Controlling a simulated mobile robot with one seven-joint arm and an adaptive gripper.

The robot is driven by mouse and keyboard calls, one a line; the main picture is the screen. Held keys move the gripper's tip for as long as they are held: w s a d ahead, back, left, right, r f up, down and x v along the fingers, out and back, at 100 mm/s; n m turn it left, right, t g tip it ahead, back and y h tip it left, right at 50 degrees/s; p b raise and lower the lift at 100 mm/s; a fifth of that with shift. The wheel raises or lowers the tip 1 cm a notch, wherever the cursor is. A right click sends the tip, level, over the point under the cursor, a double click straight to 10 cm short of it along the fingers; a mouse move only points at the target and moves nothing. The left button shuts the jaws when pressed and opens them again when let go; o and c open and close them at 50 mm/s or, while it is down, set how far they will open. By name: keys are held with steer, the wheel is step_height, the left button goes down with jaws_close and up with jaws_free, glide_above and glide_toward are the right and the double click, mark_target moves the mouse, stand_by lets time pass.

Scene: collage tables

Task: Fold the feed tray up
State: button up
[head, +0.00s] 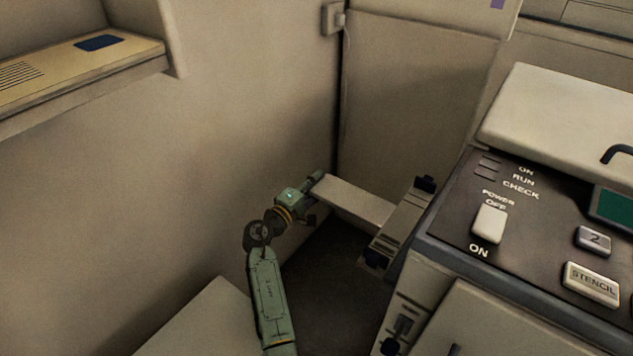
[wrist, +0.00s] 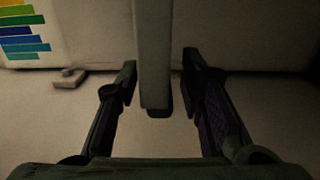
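The feed tray (head: 352,200) is a flat beige panel. It sticks out to the left, roughly level, from a bracket (head: 402,222) on the left side of the machine (head: 470,235). My gripper (head: 317,184) is at the tray's outer left end. In the wrist view, the tray (wrist: 154,60) shows edge-on as a pale slab between the two fingers of my gripper (wrist: 160,68). The fingers are apart. A gap shows on the right of the slab; the left finger is very close to it, and I cannot tell whether they touch.
A plain wall (head: 230,130) stands close to the left of my arm. A shelf (head: 80,70) is at the upper left. A pale box-like surface (head: 205,320) is at the lower left. The machine's control panel (head: 515,215) is at right. Dark floor (head: 325,275) shows under the tray.

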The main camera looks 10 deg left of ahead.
steer(key=shift+w, duration=0.1)
steer(key=shift+c, duration=0.4)
jaws_close()
stand_by(0.4)
